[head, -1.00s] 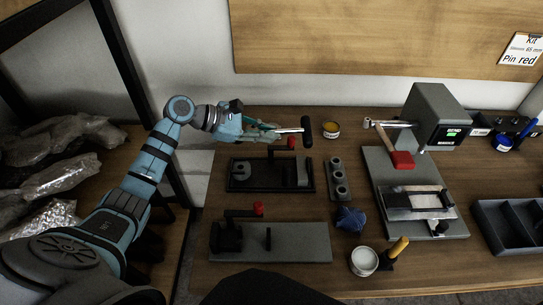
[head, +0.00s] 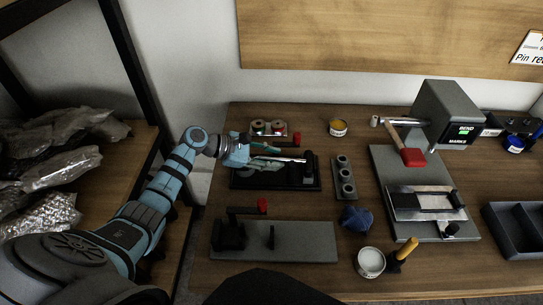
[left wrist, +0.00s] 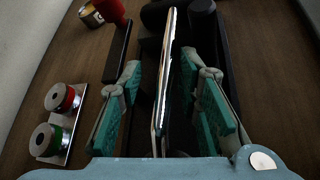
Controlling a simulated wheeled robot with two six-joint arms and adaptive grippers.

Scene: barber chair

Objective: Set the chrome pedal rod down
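The chrome pedal rod (head: 292,160) lies low over the black fixture (head: 243,184), its black grip (head: 309,165) at the right end. In the left wrist view the rod (left wrist: 166,80) runs lengthwise between the teal finger pads. My left gripper (head: 272,162) is down at the fixture, around the rod. In the left wrist view the fingers (left wrist: 162,95) stand apart, with a visible gap on each side of the rod. The fixture's contact with the rod is partly hidden by the gripper. My right gripper is not in view.
Two spools (head: 268,127) stand behind the fixture, beside a red-ended lever (head: 297,137). A grey block with several holes (head: 344,178) is to its right, and a grey clamp plate (head: 305,240) in front. The bending machine (head: 447,112) stands farther right.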

